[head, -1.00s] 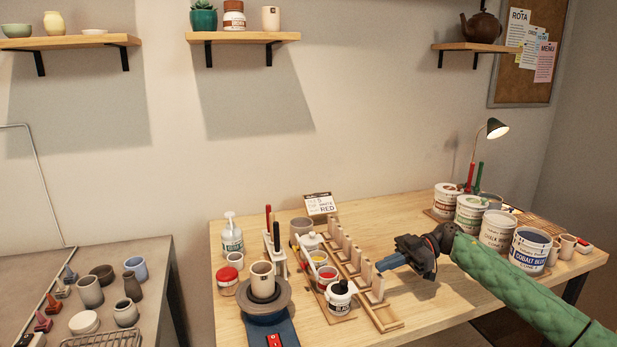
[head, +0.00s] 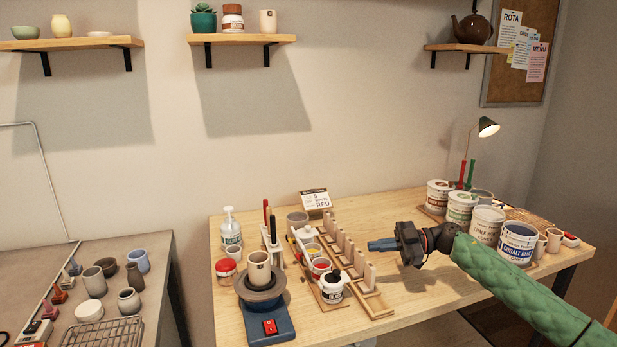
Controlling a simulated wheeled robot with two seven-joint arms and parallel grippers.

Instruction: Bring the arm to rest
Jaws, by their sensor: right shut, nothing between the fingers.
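My right gripper (head: 383,244) is at the end of my green-sleeved arm, which comes in from the lower right. Its blue fingers are together with nothing between them and point left. It shows over the wooden table (head: 420,311), to the right of the wooden rack (head: 361,288) with several upright pegs. It appears above the tabletop and apart from the rack. My left gripper is not in view.
A blue pottery wheel (head: 267,323) with a cup (head: 258,268) stands at the table's front left. A black-labelled jar (head: 332,288) stands beside the rack. Several glaze tubs, including cobalt blue (head: 518,243), stand right, near my arm. The tabletop around the gripper is clear.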

